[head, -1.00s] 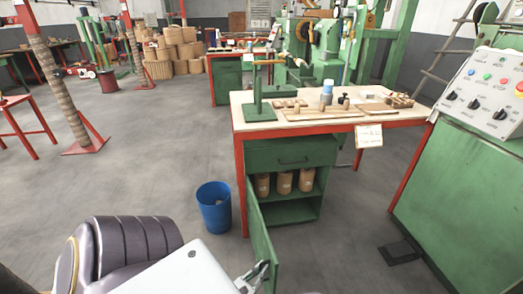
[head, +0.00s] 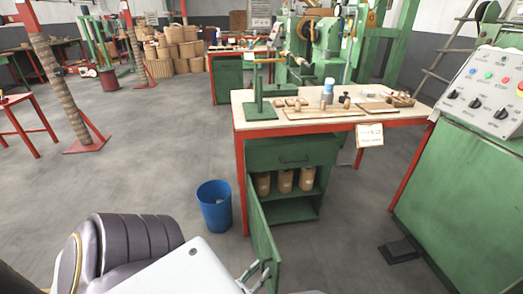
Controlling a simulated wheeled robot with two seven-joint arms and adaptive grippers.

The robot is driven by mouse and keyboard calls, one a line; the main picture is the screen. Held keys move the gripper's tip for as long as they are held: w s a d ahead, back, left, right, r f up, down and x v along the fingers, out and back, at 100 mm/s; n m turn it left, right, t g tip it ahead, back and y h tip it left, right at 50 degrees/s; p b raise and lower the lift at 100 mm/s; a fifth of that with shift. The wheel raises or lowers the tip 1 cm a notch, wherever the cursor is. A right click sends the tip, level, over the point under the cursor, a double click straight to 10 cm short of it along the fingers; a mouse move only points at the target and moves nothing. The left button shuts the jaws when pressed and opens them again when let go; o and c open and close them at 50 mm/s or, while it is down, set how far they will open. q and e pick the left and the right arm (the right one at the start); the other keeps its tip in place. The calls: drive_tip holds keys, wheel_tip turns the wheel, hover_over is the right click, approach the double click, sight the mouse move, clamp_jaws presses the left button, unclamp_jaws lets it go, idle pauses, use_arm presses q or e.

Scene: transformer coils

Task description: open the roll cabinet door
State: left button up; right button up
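The green roll cabinet (head: 290,153) stands under the workbench, with a closed drawer at its top. Its door (head: 262,243) is swung open toward me, hinged on the left, and shows nearly edge-on. Several brown rolls (head: 285,181) stand on the shelf inside. My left gripper (head: 258,272) is at the bottom of the head view, beside the left face of the door near its free edge. Its fingers look spread apart, with nothing seen between them. Whether a finger touches the door is unclear. The door's handle cannot be made out. My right gripper is not in view.
A blue bin (head: 214,206) stands on the floor just left of the cabinet. The wooden workbench top (head: 350,118) holds tools and small parts. A green control console (head: 465,190) and a black foot pedal (head: 399,251) are at right.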

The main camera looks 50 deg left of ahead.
use_arm(q)
drive_tip(key=s+d, duration=0.1)
drive_tip(key=s, duration=0.9)
drive_tip(key=shift+s+d, duration=0.2)
drive_tip(key=shift+d, duration=0.15)
wheel_tip(320, 180, up, 9)
drive_tip(key=p, duration=0.9)
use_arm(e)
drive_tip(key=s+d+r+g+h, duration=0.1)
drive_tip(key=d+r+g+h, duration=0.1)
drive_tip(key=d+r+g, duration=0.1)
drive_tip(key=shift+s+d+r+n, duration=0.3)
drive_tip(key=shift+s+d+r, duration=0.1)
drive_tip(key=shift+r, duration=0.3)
use_arm(q)
drive_tip(key=shift+r+p, duration=0.5)
drive_tip(key=shift+r, duration=0.05)
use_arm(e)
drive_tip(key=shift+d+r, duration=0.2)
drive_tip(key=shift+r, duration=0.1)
